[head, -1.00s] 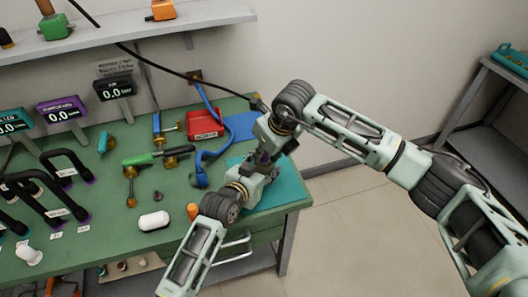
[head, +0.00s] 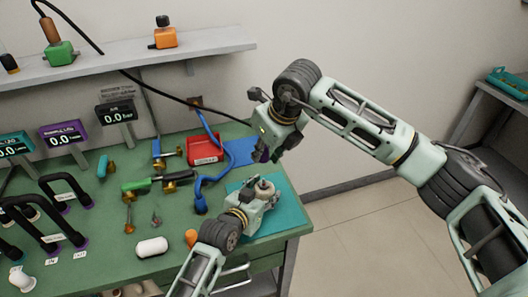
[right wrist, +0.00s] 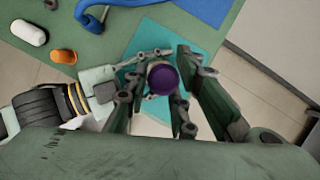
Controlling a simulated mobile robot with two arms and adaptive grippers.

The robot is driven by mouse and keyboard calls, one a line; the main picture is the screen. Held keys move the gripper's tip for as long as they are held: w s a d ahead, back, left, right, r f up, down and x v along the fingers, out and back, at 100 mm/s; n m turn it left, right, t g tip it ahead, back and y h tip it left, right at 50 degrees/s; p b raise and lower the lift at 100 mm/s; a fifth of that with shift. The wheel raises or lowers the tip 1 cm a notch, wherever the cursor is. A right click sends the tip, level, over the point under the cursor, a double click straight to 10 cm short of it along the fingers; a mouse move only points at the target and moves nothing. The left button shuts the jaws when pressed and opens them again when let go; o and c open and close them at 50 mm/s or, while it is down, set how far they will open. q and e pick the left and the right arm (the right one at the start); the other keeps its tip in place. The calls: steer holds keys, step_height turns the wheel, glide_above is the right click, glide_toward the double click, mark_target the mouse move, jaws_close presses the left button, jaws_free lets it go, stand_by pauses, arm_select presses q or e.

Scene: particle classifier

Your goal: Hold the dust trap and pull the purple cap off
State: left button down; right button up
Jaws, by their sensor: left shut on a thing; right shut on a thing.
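My right gripper (head: 265,148) is shut on the purple cap (head: 261,155) and holds it in the air above the teal mat. The cap also shows as a round purple top between the right fingers in the right wrist view (right wrist: 162,78). My left gripper (head: 262,197) is shut on the dust trap (head: 265,186), low over the teal mat (head: 290,214). Only the trap's small pale and dark top shows; the left fingers hide the rest. In the head view, a clear gap separates the cap from the trap below it.
A blue hose (head: 212,165), a red bin (head: 203,150) and a blue mat (head: 241,150) lie behind the grippers. An orange piece (head: 191,237) and a white capsule (head: 151,247) lie to the left. The bench's right edge is close to the teal mat.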

arm_select(q)
steer(key=shift+f, duration=0.1)
arm_select(e)
steer(key=shift+r, duration=0.1)
steer(key=shift+r, duration=2.25)
steer(key=shift+r, duration=0.1)
steer(key=shift+r, duration=1.4)
arm_select(q)
steer(key=c, duration=0.8)
jaws_free()
arm_select(e)
steer(key=shift+a, duration=0.1)
arm_select(q)
steer(key=shift+o, duration=0.2)
